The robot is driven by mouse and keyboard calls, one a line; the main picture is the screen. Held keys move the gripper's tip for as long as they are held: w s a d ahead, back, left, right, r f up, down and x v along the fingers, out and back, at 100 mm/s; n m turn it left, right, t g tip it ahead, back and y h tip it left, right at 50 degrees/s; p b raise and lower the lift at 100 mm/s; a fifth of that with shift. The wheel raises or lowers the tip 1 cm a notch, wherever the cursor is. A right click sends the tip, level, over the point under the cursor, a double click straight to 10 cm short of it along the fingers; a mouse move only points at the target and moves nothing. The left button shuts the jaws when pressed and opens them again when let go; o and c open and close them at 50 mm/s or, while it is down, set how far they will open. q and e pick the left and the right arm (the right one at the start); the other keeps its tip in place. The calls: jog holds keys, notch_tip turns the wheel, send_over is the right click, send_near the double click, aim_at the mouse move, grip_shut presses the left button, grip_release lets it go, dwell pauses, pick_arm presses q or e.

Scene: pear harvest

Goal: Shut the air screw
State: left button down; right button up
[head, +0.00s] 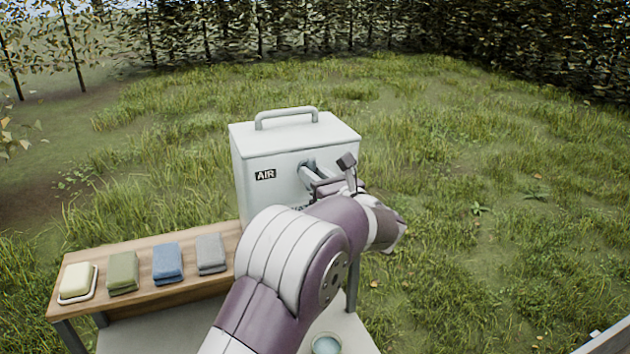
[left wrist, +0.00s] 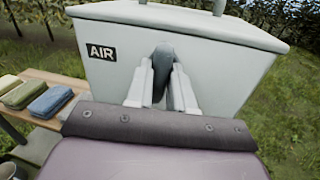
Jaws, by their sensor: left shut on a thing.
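The air screw (left wrist: 162,58) is a dark grey knob on the front of a pale grey box (head: 295,139), to the right of the box's AIR label (head: 265,175). My left gripper (left wrist: 161,75) is shut on the air screw, with one finger on each side of it in the left wrist view. In the head view my left gripper (head: 308,172) reaches the box front, and my arm hides the lower part of the box. My right gripper is not in view.
A wooden bench (head: 138,262) on the left bears a soap bar on a dish (head: 77,283), a green cloth (head: 123,272), a blue cloth (head: 168,262) and a grey cloth (head: 211,253). A bowl of water (head: 326,345) stands low in front. Open grass lies right of the box.

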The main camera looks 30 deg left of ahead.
pick_arm(q)
jog(key=shift+f+m+t+h+b, duration=0.1)
jog(key=shift+m+t+b, duration=0.6)
jog(key=shift+m+b, duration=2)
jog(key=shift+f+m+t+h+b, duration=0.1)
jog(key=shift+m+t+b, duration=0.6)
jog(key=shift+m+b, duration=2)
jog(key=shift+f+m+t+h+b, duration=0.1)
jog(key=shift+m+t+b, duration=0.85)
jog(key=shift+m, duration=3.25)
jog(key=shift+m+b, duration=0.3)
jog(key=c, duration=1)
grip_release()
jog(key=shift+d, duration=0.1)
jog(key=b+v, duration=0.3)
jog(key=v, duration=0.9)
jog(key=shift+s+d, duration=0.25)
